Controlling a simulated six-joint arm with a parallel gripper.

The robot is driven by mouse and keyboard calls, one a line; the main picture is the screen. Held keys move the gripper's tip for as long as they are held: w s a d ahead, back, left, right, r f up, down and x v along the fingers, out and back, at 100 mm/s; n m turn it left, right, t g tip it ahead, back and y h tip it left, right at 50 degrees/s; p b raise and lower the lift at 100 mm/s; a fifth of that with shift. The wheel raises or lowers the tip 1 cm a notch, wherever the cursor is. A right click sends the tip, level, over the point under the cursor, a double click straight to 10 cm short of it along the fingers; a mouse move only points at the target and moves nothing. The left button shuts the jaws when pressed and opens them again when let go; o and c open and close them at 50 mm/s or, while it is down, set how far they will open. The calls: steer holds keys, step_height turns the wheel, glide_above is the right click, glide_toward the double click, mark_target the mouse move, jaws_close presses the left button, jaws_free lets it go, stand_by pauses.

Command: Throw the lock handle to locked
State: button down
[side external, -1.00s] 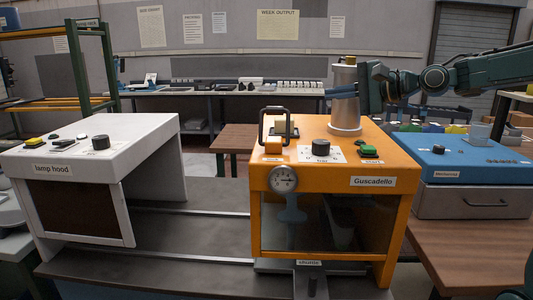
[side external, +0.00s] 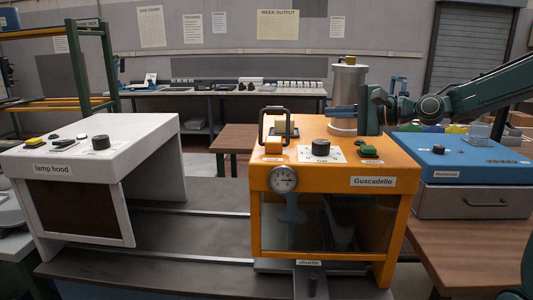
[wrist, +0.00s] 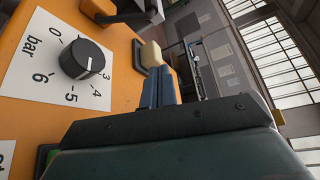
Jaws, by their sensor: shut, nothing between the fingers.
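The orange press (side external: 373,198) marked "Guscadello" carries a black U-shaped handle (side external: 263,126) on the left of its top, standing upright. It looks like the lock handle, but the label by it is too small to read. A cream block (side external: 281,129) stands beside it. My gripper (side external: 330,109) is shut and empty, above the rear of the top, pointing left toward the handle and apart from it. In the wrist view my blue fingers (wrist: 159,80) reach toward the cream block (wrist: 152,53). A dark part at the top edge may be the handle.
A black dial knob (side external: 320,147) and a green button (side external: 368,151) stand on the press top. A metal cylinder (side external: 348,80) rises behind my fingers. A blue case (side external: 460,160) is at right and a white lamp hood (side external: 100,145) at left, with a gap between.

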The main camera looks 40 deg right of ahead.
steer(key=shift+w, duration=0.1)
steer(key=x, duration=0.9)
steer(key=shift+w+a, duration=0.2)
steer(key=shift+w, duration=0.15)
steer(key=shift+s+a+r, duration=0.3)
steer(key=shift+s+a, duration=0.2)
steer(key=shift+a, duration=0.25)
steer(key=shift+s+a+r, duration=0.3)
steer(key=shift+s+a, duration=0.2)
steer(key=shift+a, duration=0.3)
